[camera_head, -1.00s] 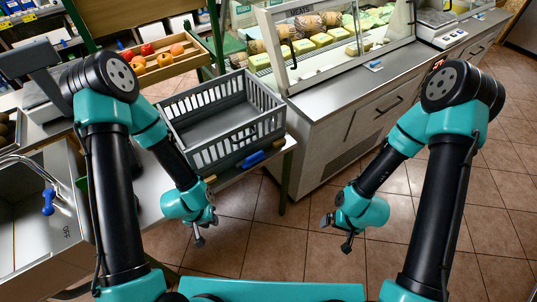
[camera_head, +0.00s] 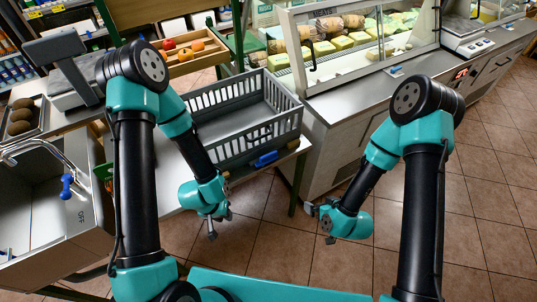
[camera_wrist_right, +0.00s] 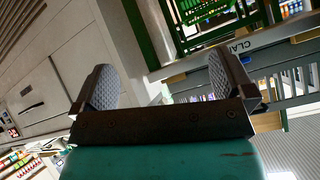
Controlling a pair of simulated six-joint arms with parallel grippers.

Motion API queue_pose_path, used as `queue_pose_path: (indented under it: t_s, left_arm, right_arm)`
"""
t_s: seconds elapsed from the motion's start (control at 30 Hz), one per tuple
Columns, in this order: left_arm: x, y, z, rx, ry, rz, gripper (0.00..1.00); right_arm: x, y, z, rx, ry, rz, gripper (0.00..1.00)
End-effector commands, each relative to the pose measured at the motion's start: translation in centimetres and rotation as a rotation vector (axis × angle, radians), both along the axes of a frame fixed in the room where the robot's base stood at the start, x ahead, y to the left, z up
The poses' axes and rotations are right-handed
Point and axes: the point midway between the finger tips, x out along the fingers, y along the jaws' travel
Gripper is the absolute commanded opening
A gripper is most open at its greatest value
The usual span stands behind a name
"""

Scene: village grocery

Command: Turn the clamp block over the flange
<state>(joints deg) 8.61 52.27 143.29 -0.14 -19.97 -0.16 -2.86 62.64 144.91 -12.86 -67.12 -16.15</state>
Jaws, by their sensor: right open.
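A blue block (camera_head: 266,158), likely the clamp block, sits at the front edge of the bench below the grey slatted crate (camera_head: 222,150). I cannot make out a separate flange.
A glass display counter (camera_head: 345,100) stands at the back right. A sink (camera_head: 45,215) with a tap is at the left, with a scale (camera_head: 75,75) behind it. A fruit tray (camera_head: 190,52) stands behind the crate. Tiled floor (camera_head: 290,255) is clear between my arms.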

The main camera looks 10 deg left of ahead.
Motion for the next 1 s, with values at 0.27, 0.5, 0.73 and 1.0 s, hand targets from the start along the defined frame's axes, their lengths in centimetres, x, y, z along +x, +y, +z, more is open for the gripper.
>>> queue_pose_path:
  t_s: [0.27,0.5,0.73,1.0]
  left_arm:
    - [0.0,0.0,0.0,0.0,0.0,0.0,0.28]
    - [0.0,0.0,0.0,0.0,0.0,0.0,0.28]
    - [0.0,0.0,0.0,0.0,0.0,0.0,0.28]
    - [0.0,0.0,0.0,0.0,0.0,0.0,0.28]
  right_arm:
    - [0.9,6.2,3.7,0.087,-0.385,0.108,1.0]
    - [0.3,9.6,7.0,0.177,-0.646,0.126,1.0]
    - [0.0,10.2,8.0,0.204,-0.715,0.119,1.0]
    - [0.1,10.2,8.0,0.202,-0.714,0.118,1.0]
